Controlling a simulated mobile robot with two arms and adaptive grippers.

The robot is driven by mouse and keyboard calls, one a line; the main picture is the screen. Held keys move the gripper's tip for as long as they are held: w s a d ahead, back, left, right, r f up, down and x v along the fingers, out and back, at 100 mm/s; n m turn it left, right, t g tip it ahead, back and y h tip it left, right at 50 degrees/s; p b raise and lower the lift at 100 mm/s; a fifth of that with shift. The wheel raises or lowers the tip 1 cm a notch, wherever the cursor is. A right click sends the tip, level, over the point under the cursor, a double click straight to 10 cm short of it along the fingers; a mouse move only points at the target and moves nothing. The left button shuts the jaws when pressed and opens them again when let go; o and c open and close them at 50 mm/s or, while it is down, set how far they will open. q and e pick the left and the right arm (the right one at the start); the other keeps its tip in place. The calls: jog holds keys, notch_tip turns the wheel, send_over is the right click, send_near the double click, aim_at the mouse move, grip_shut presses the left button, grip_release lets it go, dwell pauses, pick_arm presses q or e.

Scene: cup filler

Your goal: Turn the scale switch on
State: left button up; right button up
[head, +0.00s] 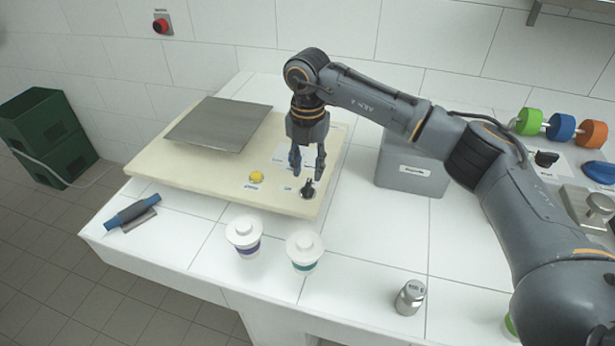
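The scale is a cream base (185,184) with a grey metal plate (218,124) on it, on the white tiled counter. Its switch, a small black knob (307,190), sits at the front right corner of the base, with small labels beside it. A yellow button (256,177) is to the left of the knob. My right gripper (306,177) points down just above and behind the knob. Its fingers are apart with nothing seen between them. Whether a fingertip touches the knob cannot be told. My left gripper does not show.
A metal weight (410,297), a blue-handled tool (132,212) and a grey box (411,170) are nearby. Green crates (50,135) are at far left.

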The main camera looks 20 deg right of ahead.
aim_at(307, 184)
notch_tip(307, 184, up, 8)
dwell(0.5)
